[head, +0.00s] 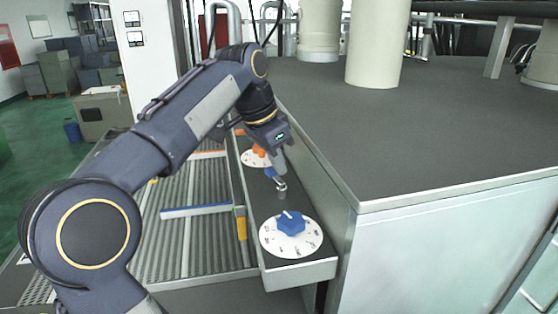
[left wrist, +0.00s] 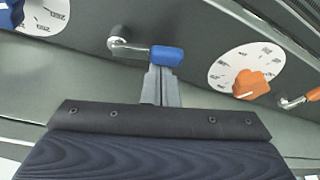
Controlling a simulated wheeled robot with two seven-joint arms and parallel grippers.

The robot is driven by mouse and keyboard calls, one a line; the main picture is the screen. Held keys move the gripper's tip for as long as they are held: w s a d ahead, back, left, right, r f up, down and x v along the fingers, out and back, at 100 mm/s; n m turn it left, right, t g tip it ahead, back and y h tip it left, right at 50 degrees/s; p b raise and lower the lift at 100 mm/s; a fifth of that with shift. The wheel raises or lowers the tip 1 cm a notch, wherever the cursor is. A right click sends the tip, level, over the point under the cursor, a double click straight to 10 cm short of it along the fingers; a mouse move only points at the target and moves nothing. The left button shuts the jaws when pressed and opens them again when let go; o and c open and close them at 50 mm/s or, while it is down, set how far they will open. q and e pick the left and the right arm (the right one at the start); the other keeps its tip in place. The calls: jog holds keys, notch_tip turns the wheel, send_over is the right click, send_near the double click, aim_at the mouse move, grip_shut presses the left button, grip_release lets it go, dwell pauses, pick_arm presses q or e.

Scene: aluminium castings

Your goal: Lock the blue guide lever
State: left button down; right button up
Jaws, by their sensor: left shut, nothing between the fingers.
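The blue guide lever shows in the left wrist view, with a blue grip (left wrist: 167,56) on a metal arm that runs left to a round pivot. In the head view the lever (head: 271,172) sits on the narrow ledge between the two dials. My left gripper (head: 280,165) is shut and empty. In the left wrist view its fingertips (left wrist: 160,72) are right at the blue grip, overlapping its lower edge; I cannot tell whether they touch. My right gripper is in neither view.
A white dial with a blue knob (head: 291,223) is at the near end of the ledge. A white dial with an orange knob (head: 259,151) is farther back. An orange lever (left wrist: 312,95) is at the right in the wrist view. A roller conveyor (head: 190,235) with a blue guide bar (head: 196,210) lies left; a grey cabinet (head: 440,140) stands right.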

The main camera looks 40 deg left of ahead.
aim_at(267, 175)
pick_arm(q)
jog(key=n, duration=0.1)
jog(key=s+n+y+p, duration=0.1)
jog(key=n, duration=0.1)
jog(key=shift+s+a+r+n, duration=0.1)
jog(key=shift+s+a+n, duration=0.1)
jog(key=shift+a+n, duration=0.15)
jog(key=n, duration=0.2)
jog(key=s+n+y, duration=0.1)
jog(key=shift+s+a+n+p, duration=0.2)
jog(key=shift+n+p, duration=0.15)
jog(key=shift+p, duration=0.05)
jog(key=shift+s, duration=0.75)
jog(key=shift+s+d+p, duration=0.25)
jog(key=shift+s+p, duration=0.05)
jog(key=shift+s, duration=0.25)
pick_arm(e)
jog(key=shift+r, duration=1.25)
pick_arm(q)
jog(key=shift+s+d+f, duration=0.1)
jog(key=shift+f, duration=0.1)
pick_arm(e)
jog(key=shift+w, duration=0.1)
pick_arm(q)
jog(key=shift+r, duration=0.1)
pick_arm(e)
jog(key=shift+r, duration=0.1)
